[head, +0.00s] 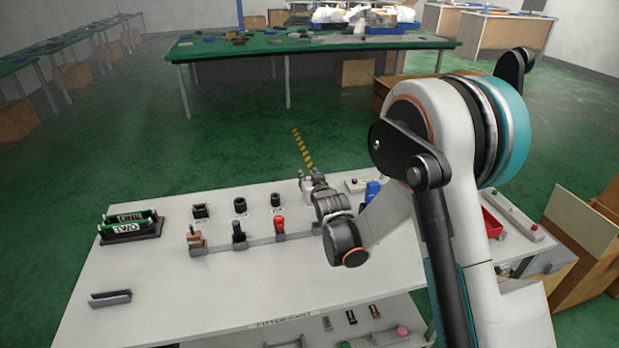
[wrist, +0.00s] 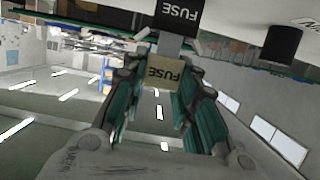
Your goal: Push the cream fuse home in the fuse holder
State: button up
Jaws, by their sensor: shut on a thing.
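The cream fuse (wrist: 165,78), lettered FUSE, sits between the two fingers of my gripper (wrist: 167,68) in the wrist view. The gripper is shut on it. A grey piece (wrist: 170,45) adjoins the fuse at its far end, and beyond that is a black block (wrist: 179,14) also lettered FUSE, seemingly part of the fuse holder. I cannot tell how deep the fuse sits. In the head view my gripper (head: 318,184) is at the back edge of the white bench, beside a small pale fixture (head: 304,183). The fuse itself is too small to make out there.
On the white bench (head: 150,280), brown (head: 194,238), black (head: 238,232) and red (head: 280,226) levers stand left of my arm. Small black fixtures sit behind them. A rack with green boards (head: 130,226) is at left, a blue object (head: 372,190) at right. The front left is mostly clear.

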jog(key=shift+f, duration=0.3)
jog(key=shift+r, duration=0.1)
jog(key=shift+r+p, duration=0.65)
jog(key=shift+r, duration=0.45)
jog(key=shift+b, duration=0.5)
dwell(1.2)
jog(key=shift+f, duration=1.2)
jog(key=o, duration=0.9)
jog(key=shift+s, duration=0.1)
